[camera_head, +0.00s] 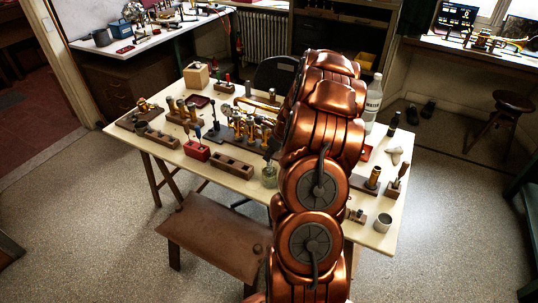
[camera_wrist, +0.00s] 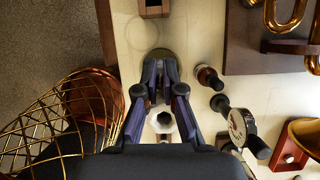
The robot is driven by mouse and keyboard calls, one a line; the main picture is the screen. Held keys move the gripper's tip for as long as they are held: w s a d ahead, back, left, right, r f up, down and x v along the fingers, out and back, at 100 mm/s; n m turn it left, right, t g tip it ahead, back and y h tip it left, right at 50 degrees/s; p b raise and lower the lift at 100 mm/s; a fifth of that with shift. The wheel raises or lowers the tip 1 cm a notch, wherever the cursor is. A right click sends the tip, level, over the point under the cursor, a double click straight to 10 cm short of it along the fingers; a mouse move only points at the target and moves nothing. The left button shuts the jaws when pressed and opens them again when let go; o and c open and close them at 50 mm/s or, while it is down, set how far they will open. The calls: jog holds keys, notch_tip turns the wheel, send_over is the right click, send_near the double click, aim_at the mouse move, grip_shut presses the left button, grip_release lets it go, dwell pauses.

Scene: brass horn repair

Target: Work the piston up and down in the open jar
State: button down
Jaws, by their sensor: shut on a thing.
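The open jar (camera_head: 269,176) is small, greenish and clear, and stands near the table's front edge. In the wrist view the jar (camera_wrist: 160,53) is a dark olive round shape beyond my fingertips. My gripper (camera_wrist: 160,68) points down over the jar, its two dark fingers close together at the tips. It is shut on the piston, which is largely hidden between the fingers, so its depth in the jar cannot be told. In the head view my copper arm hides most of the gripper (camera_head: 272,150).
A slotted wooden block (camera_head: 232,165) lies left of the jar. In the wrist view a small brown bottle (camera_wrist: 208,76) and a round dial gauge (camera_wrist: 238,127) stand close on the right. A white water bottle (camera_head: 373,103) is at the back right. A brown bench (camera_head: 212,230) stands in front.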

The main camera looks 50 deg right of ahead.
jog(key=shift+f, duration=1.65)
jog(key=shift+r+p, duration=1.35)
jog(key=shift+r, duration=0.4)
jog(key=shift+r, duration=0.1)
jog(key=shift+r+p, duration=0.9)
jog(key=shift+r, duration=2.8)
